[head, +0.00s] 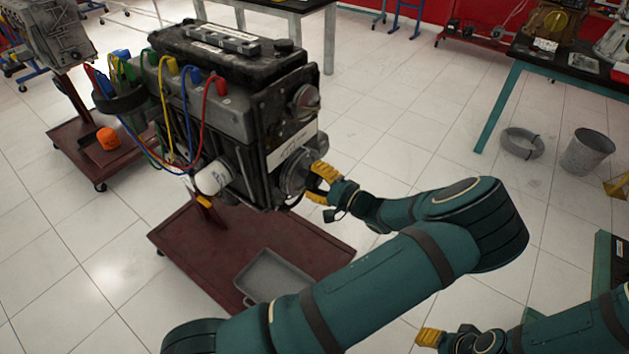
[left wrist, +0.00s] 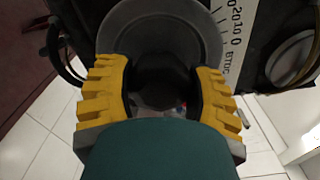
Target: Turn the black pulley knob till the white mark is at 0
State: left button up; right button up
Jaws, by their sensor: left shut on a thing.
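The engine (head: 235,110) stands on a red-brown wheeled stand, its grey round pulley (head: 291,182) facing right. In the left wrist view the pulley disc (left wrist: 160,25) has the black knob (left wrist: 163,75) in front of it. My left gripper (head: 315,184) is shut on the knob, one yellow finger on each side, as the left wrist view also shows (left wrist: 164,88). A white scale plate (left wrist: 240,28) reading 20 10 0 BTDC lies beside the pulley's upper right rim. I cannot make out the white mark. My right gripper (head: 432,338) is low at the bottom edge, its jaw opening unclear.
A grey tray (head: 278,277) lies on the red-brown stand (head: 335,252). Coloured cables (head: 165,100) hang along the engine's left side. Tiled floor right of the engine is free.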

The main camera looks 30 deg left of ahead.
pick_arm(q)
jog(key=shift+f+n+b, duration=0.1)
jog(key=shift+n+b, duration=0.4)
jog(key=shift+n, duration=1.1)
jog(key=o, duration=1.2)
jog(key=d, duration=1.2)
jog(key=shift+s, duration=0.45)
